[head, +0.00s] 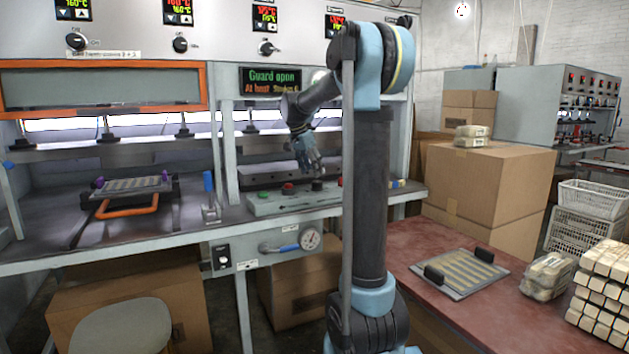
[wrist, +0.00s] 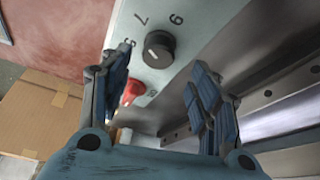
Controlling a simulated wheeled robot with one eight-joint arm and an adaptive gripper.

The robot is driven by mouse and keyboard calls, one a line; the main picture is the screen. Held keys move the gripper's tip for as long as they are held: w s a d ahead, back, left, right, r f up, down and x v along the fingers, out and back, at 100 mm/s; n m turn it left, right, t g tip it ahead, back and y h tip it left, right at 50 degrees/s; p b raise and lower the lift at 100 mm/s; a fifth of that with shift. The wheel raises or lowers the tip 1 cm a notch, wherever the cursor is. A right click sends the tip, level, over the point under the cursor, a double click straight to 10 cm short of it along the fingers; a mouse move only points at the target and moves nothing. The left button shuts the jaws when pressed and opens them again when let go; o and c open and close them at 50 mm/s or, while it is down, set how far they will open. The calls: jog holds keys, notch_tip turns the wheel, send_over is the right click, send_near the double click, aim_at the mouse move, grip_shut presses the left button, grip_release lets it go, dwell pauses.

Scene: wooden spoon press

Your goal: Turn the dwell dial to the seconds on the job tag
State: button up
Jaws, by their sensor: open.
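The dwell dial (wrist: 158,48) is a round black knob with a short pale mark on a light grey panel, with printed digits around it, among them a 7. In the head view it is the dark knob (head: 317,185) on the sloped control panel. My gripper (wrist: 161,60) is open, and the dial shows between and beyond its fingertips, with nothing held. In the head view my gripper (head: 309,162) points down just above the dial. I cannot tell from the views whether a finger touches it. The digit by the left finger is partly hidden. I cannot make out a job tag.
A red button (wrist: 132,91) sits near the dial. The metal press edge (wrist: 235,75) runs close to the right finger. A cardboard box (wrist: 40,115) is below left.

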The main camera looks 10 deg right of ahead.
jog(key=v, duration=0.6)
jog(key=s+d+f+n+y, duration=0.1)
jog(key=s+d+f+n, duration=0.15)
jog(key=s, duration=0.55)
jog(key=s+d+f+n, duration=0.1)
jog(key=s+f, duration=0.3)
jog(key=s, duration=0.3)
jog(key=s+d+f+n+y, duration=0.15)
jog(key=s+f, duration=0.25)
jog(key=s, duration=0.4)
jog(key=s+f+n+y, duration=0.1)
jog(key=s+f+n, duration=0.5)
jog(key=s+f, duration=1.2)
jog(key=shift+s+a+f+n, duration=0.3)
jog(key=shift+s+f, duration=0.05)
jog(key=shift+f, duration=0.05)
